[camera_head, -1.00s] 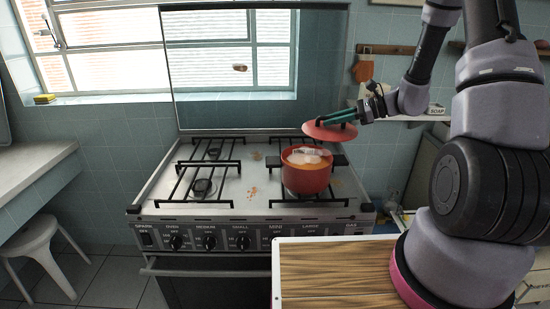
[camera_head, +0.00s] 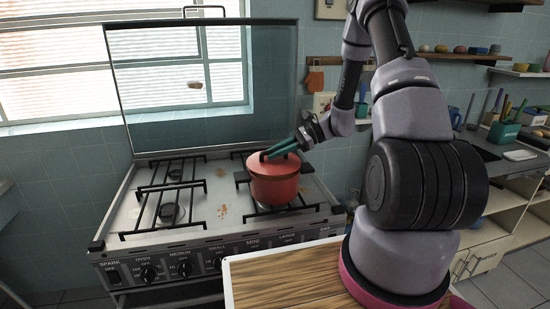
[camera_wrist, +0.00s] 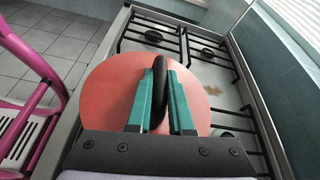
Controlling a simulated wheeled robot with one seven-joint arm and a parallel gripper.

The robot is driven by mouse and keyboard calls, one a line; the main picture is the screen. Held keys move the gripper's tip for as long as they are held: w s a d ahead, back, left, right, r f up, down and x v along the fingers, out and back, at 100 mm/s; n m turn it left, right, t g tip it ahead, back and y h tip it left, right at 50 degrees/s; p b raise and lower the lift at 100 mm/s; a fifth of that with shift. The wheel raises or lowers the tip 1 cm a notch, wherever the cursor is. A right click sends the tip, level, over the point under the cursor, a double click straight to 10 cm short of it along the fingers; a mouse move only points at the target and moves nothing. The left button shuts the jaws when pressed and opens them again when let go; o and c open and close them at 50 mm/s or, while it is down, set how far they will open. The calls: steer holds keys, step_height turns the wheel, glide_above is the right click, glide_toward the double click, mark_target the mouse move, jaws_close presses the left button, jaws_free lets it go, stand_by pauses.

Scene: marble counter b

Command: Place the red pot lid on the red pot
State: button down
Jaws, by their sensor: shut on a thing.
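My gripper (camera_head: 281,150) has green fingers and is shut on the lid's dark handle. In the wrist view the lid (camera_wrist: 105,100) is a broad red disc under my gripper (camera_wrist: 160,92), with the black handle (camera_wrist: 160,75) between the green fingers. The lid hides the pot in that view.
The stove (camera_head: 130,215) has black grates to the left of the pot and a raised glass cover (camera_head: 185,90) behind. A wooden-topped surface (camera_head: 285,280) is in front. A shelf with small items and a counter lie to the right.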

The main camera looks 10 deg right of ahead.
steer(key=shift+f, duration=0.85)
steer(key=c, duration=0.8)
jaws_free()
steer(key=shift+f, duration=0.15)
